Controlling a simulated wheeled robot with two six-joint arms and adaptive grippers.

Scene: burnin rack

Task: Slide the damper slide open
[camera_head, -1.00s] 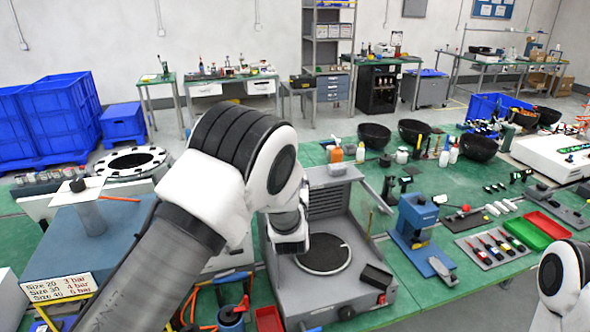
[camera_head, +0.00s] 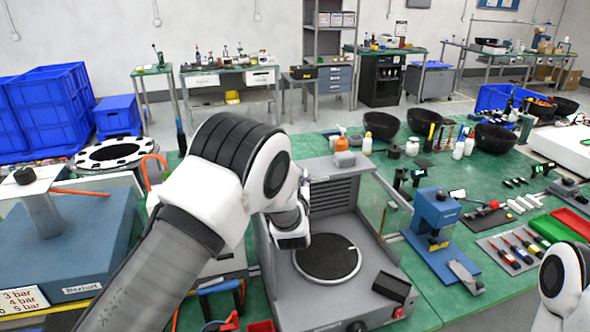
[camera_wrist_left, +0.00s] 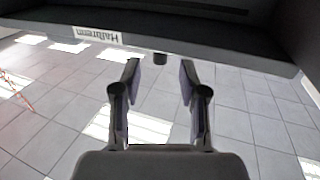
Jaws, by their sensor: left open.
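My left gripper (camera_wrist_left: 160,75) is open and empty in the left wrist view, with its two fingers apart. A small dark knob-like piece (camera_wrist_left: 160,58) sits near the fingertips, roughly midway between them, at the edge of a dark grey housing (camera_wrist_left: 215,42). I cannot tell for sure whether this is the damper slide. The housing carries a white label (camera_wrist_left: 98,35) that reads upside down. In the head view my left arm reaches over a grey unit with a louvred back and a round dark plate (camera_head: 327,258); its gripper is hidden there. My right gripper is out of view.
A blue press (camera_head: 436,218) stands right of the grey unit, with a clear panel (camera_head: 372,205) between. A blue block (camera_head: 75,240) is on the left. Black bowls (camera_head: 381,125) stand behind. Tiled floor (camera_wrist_left: 250,130) shows below the housing.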

